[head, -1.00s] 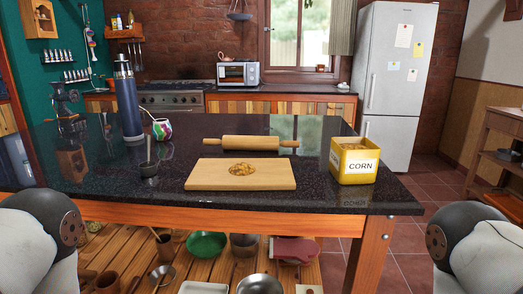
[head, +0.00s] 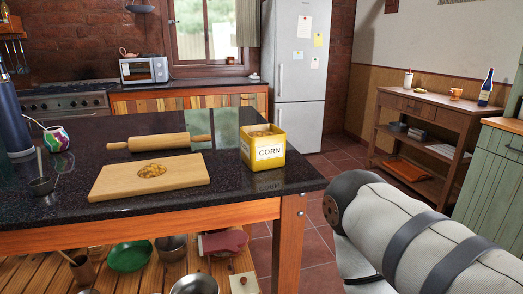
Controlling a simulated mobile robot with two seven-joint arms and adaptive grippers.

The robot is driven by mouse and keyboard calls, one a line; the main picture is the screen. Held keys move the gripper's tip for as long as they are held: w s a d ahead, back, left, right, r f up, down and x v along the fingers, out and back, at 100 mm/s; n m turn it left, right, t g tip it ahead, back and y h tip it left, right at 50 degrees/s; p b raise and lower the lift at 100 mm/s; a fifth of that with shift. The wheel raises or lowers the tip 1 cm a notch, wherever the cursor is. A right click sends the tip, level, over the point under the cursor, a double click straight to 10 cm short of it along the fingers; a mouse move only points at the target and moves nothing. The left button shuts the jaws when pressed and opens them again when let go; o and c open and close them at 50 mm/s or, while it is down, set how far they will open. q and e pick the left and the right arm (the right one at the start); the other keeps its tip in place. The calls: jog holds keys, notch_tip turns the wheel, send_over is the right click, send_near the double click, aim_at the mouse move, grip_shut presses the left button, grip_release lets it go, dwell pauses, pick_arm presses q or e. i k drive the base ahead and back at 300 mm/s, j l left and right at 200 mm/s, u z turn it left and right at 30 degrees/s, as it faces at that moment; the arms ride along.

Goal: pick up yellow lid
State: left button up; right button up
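I see no separate yellow lid in the head view. A yellow corn box (head: 265,148) with a white CORN label stands at the right end of the dark counter. Its top is open and yellowish contents show inside. Part of my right arm is at the lower right, beyond the counter's front right corner, but its gripper is out of the picture. My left gripper is not in view.
A wooden side table (head: 425,112) is at the right wall.

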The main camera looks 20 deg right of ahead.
aim_at(263, 147)
jog(key=l+u, duration=0.35)
jog(key=l, duration=1.95)
